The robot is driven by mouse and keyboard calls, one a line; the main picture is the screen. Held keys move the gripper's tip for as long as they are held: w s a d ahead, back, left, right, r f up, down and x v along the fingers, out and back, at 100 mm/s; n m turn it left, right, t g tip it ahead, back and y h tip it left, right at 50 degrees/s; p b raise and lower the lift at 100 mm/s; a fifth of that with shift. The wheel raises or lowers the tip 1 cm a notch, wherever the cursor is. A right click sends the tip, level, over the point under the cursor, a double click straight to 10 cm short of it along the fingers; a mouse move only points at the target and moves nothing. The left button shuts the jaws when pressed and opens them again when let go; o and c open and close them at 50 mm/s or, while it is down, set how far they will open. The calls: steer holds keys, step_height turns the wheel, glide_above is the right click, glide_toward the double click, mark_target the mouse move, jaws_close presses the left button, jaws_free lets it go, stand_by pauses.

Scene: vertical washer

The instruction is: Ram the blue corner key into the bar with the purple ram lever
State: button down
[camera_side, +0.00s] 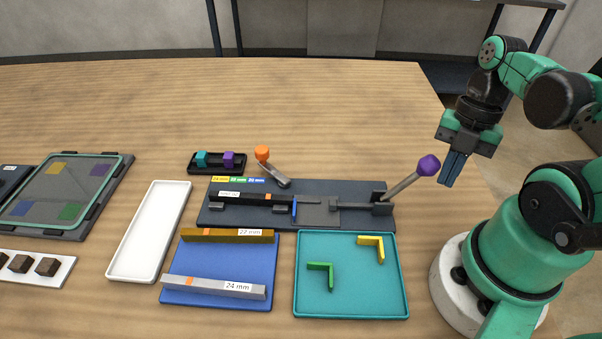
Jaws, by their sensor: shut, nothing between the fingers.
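An orange-knobbed lever (263,155) rises behind the bar. In front are a teal tray (345,307) with green and yellow corner keys and a blue tray (215,262) with two bars. A white tray (148,235) lies left.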

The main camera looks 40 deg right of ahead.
steer(key=shift+r, duration=0.1)
step_height(320, 180, up, 7)
stand_by(0.7)
steer(key=w+a+m+t+h, duration=0.1)
steer(key=w+a+m+t, duration=0.2)
steer(key=w+m, duration=0.3)
steer(key=w+a+f+m+t+h, duration=0.1)
steer(key=w+a+m+t, duration=0.2)
steer(key=w+m, duration=0.4)
steer(key=m+t, duration=0.1)
steer(key=m, duration=0.7)
steer(key=shift+w+a+t, duration=0.15)
steer(key=shift+a+t, duration=0.25)
